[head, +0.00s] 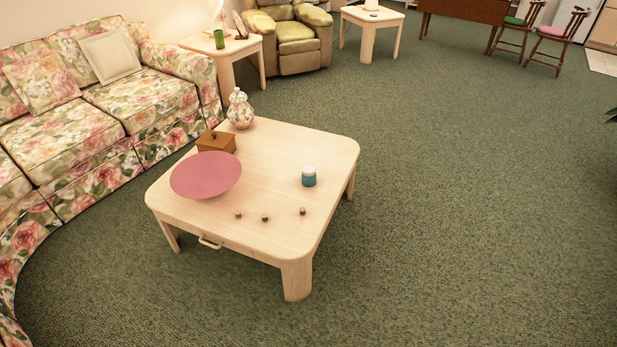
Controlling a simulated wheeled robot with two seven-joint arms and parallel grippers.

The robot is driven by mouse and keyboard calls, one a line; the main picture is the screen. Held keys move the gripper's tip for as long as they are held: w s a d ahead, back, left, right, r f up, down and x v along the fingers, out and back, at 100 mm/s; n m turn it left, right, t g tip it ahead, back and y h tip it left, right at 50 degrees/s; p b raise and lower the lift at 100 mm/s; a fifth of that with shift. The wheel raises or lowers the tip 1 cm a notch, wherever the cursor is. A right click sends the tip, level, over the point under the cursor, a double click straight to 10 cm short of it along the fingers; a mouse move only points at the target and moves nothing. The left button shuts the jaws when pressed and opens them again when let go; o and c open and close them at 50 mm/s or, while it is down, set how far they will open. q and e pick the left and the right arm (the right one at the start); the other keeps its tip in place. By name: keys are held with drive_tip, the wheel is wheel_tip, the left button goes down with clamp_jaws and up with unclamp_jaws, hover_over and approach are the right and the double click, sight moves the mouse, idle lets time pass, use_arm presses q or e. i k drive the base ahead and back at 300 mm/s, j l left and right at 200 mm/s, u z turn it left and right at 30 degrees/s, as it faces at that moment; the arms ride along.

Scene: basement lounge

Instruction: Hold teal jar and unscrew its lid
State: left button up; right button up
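The teal jar (309,180) stands upright on the right part of the low wooden coffee table. Its white lid (309,169) sits on top of it. Nothing touches the jar, and there is bare table all around it. Neither of my grippers shows in the head view.
The coffee table (290,146) also bears a pink bowl (205,175), a brown box (216,142), a patterned vase (240,109) and three small pieces (265,217) near its front edge. A floral sofa (75,125) is at left. Green carpet (450,220) is clear in front and right.

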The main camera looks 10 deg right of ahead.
sight(308, 181)
drive_tip(key=i+l+u, duration=0.25)
drive_tip(key=i+l, duration=0.2)
drive_tip(key=l, duration=0.15)
drive_tip(key=i+l+u, duration=0.1)
drive_tip(key=l, duration=0.25)
drive_tip(key=i+l+u, duration=0.1)
drive_tip(key=i+l, duration=0.15)
drive_tip(key=i+l+u, duration=0.1)
drive_tip(key=l, duration=0.35)
drive_tip(key=i+l+u, duration=0.15)
drive_tip(key=l, duration=0.25)
drive_tip(key=i+l+u, duration=0.1)
drive_tip(key=l, duration=0.25)
drive_tip(key=i+l+u, duration=0.1)
drive_tip(key=i+l, duration=0.15)
drive_tip(key=l, duration=0.2)
